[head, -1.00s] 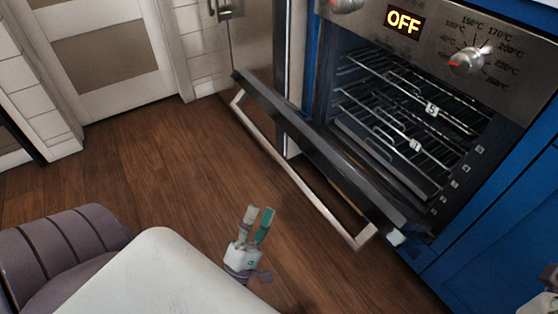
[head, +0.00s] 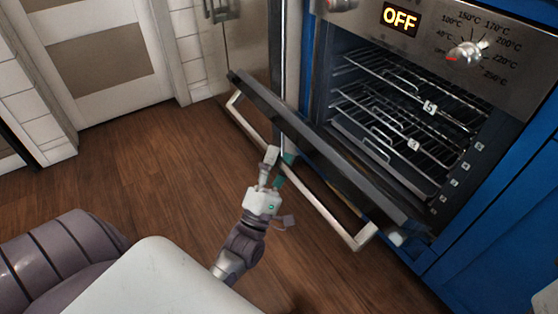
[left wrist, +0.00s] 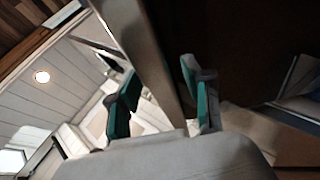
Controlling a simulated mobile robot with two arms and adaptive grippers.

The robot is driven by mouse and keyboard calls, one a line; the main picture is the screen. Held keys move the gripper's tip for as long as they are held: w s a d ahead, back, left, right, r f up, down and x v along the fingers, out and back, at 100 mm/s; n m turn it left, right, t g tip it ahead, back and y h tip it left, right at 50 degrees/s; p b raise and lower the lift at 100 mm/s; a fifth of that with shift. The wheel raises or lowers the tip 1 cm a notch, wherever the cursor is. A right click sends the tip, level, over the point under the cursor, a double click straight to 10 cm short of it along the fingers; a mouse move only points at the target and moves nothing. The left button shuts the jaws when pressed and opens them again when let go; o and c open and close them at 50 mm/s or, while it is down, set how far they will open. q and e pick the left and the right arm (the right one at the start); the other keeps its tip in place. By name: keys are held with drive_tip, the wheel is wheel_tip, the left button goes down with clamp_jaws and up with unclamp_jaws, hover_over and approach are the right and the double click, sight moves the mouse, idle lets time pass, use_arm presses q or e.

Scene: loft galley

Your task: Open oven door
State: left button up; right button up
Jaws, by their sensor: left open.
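The oven (head: 440,30) has its door (head: 325,148) partly open, tilted out and down, with the racks inside showing. The door's pale bar handle (head: 318,203) runs along its outer side. My left gripper (head: 280,158) is at the handle's middle-left part, with its grey and green fingers open. In the left wrist view, the open left gripper (left wrist: 158,76) has a long bar, apparently the handle (left wrist: 160,55), passing between its fingers. I cannot tell whether either finger touches it. My right gripper does not show.
The temperature knob (head: 467,54) and the lit OFF display (head: 401,19) are on the oven's top panel. Blue cabinet fronts (head: 490,230) stand at the right. Brown wooden floor (head: 130,165) is clear left of the door. A white panelled door (head: 95,60) is at the back left.

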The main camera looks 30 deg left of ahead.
use_arm(q)
drive_tip(key=shift+c, duration=1)
clamp_jaws()
drive_tip(key=shift+f, duration=0.1)
